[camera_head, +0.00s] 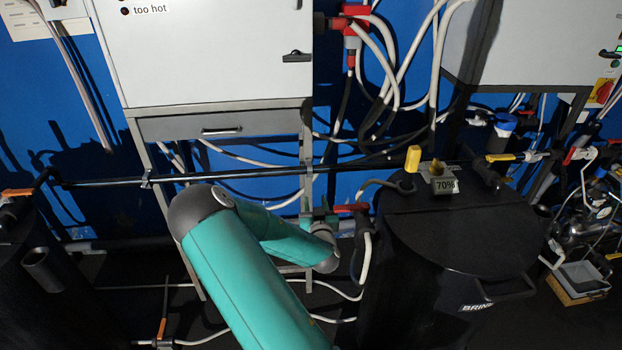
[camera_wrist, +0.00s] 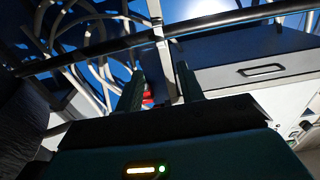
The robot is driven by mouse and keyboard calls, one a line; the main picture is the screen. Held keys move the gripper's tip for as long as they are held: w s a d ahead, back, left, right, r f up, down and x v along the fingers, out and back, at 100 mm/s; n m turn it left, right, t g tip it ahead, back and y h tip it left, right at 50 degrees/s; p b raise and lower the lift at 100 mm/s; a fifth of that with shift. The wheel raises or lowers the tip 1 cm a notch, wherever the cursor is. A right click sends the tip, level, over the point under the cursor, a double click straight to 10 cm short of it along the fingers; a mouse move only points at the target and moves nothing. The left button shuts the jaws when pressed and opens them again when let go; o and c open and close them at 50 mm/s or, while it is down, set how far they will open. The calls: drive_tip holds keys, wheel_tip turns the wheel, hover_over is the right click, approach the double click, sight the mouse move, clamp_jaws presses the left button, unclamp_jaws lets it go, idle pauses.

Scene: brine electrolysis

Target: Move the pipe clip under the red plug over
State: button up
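A dark horizontal pipe (camera_head: 230,174) runs across the head view and also crosses the top of the wrist view (camera_wrist: 100,48). A small pipe clip (camera_head: 308,171) sits on it where it meets the metal post, below the red plug (camera_head: 352,12). The clip lies beyond the fingertips. In the head view my arm hides part of the gripper.
Another clip (camera_head: 147,178) is on the pipe at left. A black barrel (camera_head: 455,240) with a 70% label stands at right. A red-handled valve (camera_head: 350,207) and hanging hoses are near my arm. A drawer (camera_head: 225,124) is above the pipe.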

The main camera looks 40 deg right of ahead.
sight(310, 172)
drive_tip(key=x, duration=1.3)
drive_tip(key=shift+c, duration=0.2)
clamp_jaws()
